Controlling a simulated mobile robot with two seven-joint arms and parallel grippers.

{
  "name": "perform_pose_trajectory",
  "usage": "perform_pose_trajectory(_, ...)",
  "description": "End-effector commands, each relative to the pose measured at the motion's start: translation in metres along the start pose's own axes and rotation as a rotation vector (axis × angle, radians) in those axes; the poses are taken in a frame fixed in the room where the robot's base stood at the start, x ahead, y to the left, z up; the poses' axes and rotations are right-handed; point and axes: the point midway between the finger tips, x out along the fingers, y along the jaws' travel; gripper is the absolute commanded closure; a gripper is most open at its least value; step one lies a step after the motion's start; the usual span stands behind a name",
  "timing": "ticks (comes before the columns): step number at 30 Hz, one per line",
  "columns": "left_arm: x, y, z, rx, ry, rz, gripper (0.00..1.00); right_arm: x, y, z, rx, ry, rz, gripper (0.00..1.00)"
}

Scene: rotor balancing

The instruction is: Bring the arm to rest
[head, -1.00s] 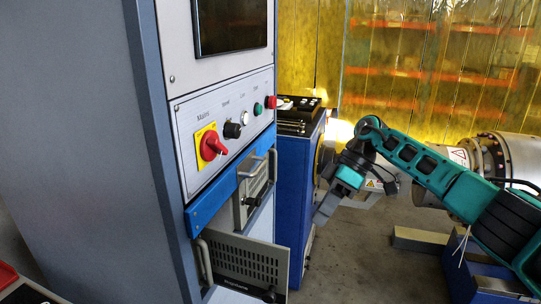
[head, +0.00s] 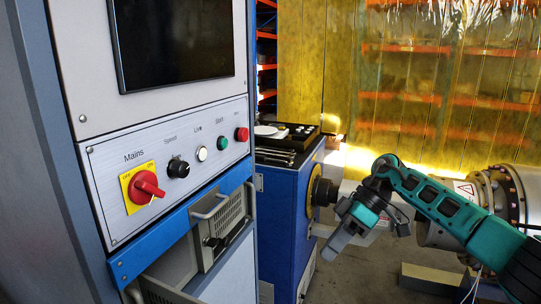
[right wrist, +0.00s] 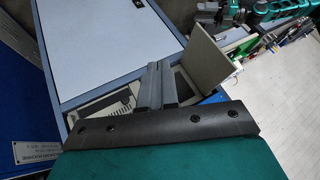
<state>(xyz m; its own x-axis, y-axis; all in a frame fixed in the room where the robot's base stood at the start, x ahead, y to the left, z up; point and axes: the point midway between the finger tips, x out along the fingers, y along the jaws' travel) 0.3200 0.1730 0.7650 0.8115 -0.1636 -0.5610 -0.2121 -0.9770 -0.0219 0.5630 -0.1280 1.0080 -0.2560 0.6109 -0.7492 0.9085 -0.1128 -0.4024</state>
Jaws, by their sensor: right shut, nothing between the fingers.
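My right arm (head: 435,205), teal and black, comes in from the right in the head view. It is bent, and its right gripper (head: 332,256) hangs tilted down in front of the blue machine stand. The gripper is shut and empty. In the right wrist view its two grey fingers (right wrist: 155,84) lie together, above the pale drawers and front of a cabinet. Nothing is held.
The grey control cabinet (head: 95,60) fills the left, with a red mains switch (head: 147,187) and a red button (head: 242,134). The blue machine stand (head: 285,205) is beside my gripper. A yellow curtain (head: 400,110) hangs behind.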

Motion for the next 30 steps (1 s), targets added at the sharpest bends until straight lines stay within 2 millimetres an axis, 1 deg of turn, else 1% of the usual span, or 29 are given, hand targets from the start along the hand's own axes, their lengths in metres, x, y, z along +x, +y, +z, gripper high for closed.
perform_pose_trajectory(1, 0.0, 0.0, 0.001, 0.0, 0.0, 0.0, 0.57, 0.028, -0.004, -0.004, -0.057, 0.062, -0.035, 1.0)
perform_pose_trajectory(3, 0.0, 0.0, 0.001, 0.0, -0.002, 0.001, 0.57, 0.052, -0.009, -0.015, -0.139, 0.163, -0.055, 1.0)
perform_pose_trajectory(5, -0.001, 0.0, 0.002, 0.001, -0.004, 0.0, 0.57, 0.071, -0.015, -0.025, -0.206, 0.257, -0.065, 1.0)
perform_pose_trajectory(6, -0.001, -0.001, 0.004, 0.002, -0.007, 0.0, 0.57, 0.084, -0.02, -0.032, -0.248, 0.326, -0.068, 1.0)
perform_pose_trajectory(9, -0.003, -0.002, 0.006, 0.005, -0.013, -0.003, 0.57, 0.112, -0.033, -0.049, -0.338, 0.523, -0.054, 1.0)
perform_pose_trajectory(12, -0.003, -0.002, 0.007, 0.004, -0.015, -0.003, 0.57, 0.132, -0.047, -0.065, -0.399, 0.749, 0.006, 1.0)
perform_pose_trajectory(15, -0.003, -0.002, 0.007, 0.004, -0.015, -0.002, 0.57, 0.142, -0.056, -0.073, -0.412, 0.962, 0.118, 1.0)
perform_pose_trajectory(17, -0.003, -0.002, 0.007, 0.004, -0.015, -0.002, 0.57, 0.143, -0.058, -0.074, -0.394, 1.071, 0.206, 1.0)
perform_pose_trajectory(20, -0.003, -0.002, 0.007, 0.004, -0.016, -0.002, 0.57, 0.143, -0.057, -0.064, -0.325, 1.21, 0.378, 1.0)
perform_pose_trajectory(23, -0.003, -0.002, 0.008, 0.004, -0.016, -0.002, 0.57, 0.143, -0.052, -0.041, -0.213, 1.286, 0.566, 1.0)
perform_pose_trajectory(26, -0.003, -0.002, 0.008, 0.004, -0.016, -0.001, 0.57, 0.145, -0.046, -0.007, -0.075, 1.292, 0.755, 1.0)
perform_pose_trajectory(29, -0.003, -0.001, 0.007, 0.003, -0.016, -0.001, 0.57, 0.152, -0.043, 0.039, 0.082, 1.23, 0.922, 1.0)
perform_pose_trajectory(30, -0.003, -0.001, 0.007, 0.003, -0.016, -0.001, 0.57, 0.156, -0.044, 0.059, 0.146, 1.188, 0.979, 1.0)
